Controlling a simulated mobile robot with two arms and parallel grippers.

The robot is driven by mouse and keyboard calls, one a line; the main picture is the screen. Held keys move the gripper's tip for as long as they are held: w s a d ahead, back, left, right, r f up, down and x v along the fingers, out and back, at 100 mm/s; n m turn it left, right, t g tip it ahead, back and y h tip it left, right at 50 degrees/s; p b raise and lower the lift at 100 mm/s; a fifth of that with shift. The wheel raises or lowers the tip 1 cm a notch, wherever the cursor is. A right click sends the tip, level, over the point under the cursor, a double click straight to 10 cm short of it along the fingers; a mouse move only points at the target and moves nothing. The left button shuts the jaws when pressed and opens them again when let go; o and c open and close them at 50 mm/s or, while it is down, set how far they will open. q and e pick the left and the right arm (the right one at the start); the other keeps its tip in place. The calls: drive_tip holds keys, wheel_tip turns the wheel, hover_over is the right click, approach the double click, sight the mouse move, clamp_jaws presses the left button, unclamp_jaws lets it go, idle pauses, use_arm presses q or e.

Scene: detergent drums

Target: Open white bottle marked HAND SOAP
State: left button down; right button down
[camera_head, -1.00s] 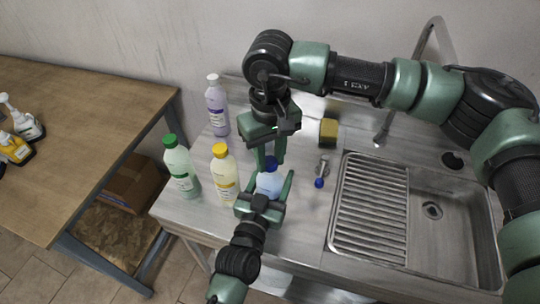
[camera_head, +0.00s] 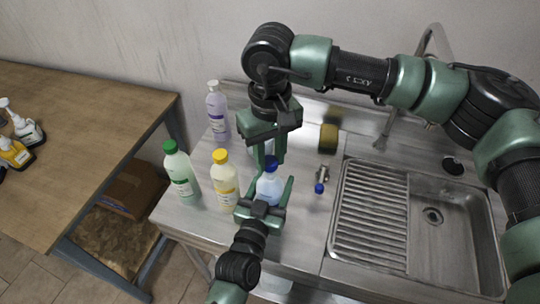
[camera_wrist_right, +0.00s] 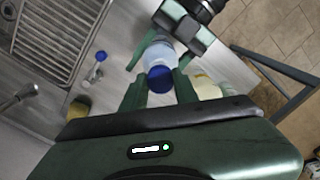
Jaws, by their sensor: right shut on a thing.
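A pale bluish-white bottle (camera_head: 268,191) with a blue cap (camera_head: 271,164) stands at the near middle of the counter; I cannot read its label. My left gripper (camera_head: 266,192) has its fingers around the bottle's body from the near side. My right gripper (camera_head: 267,160) reaches down from above, shut on the blue cap. In the right wrist view the cap (camera_wrist_right: 160,79) shows between the right fingers (camera_wrist_right: 158,90), with the pale body (camera_wrist_right: 159,52) between the left fingers beyond it.
A yellow-capped bottle (camera_head: 225,182) stands close left of the held one. A sponge (camera_head: 328,137) and a small blue-ended metal item (camera_head: 320,184) lie right, before the sink (camera_head: 440,245).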

sight(270, 161)
drive_tip(key=shift+r, duration=2)
use_arm(q)
drive_tip(key=shift+c, duration=1.8)
unclamp_jaws()
drive_tip(key=shift+s, duration=0.1)
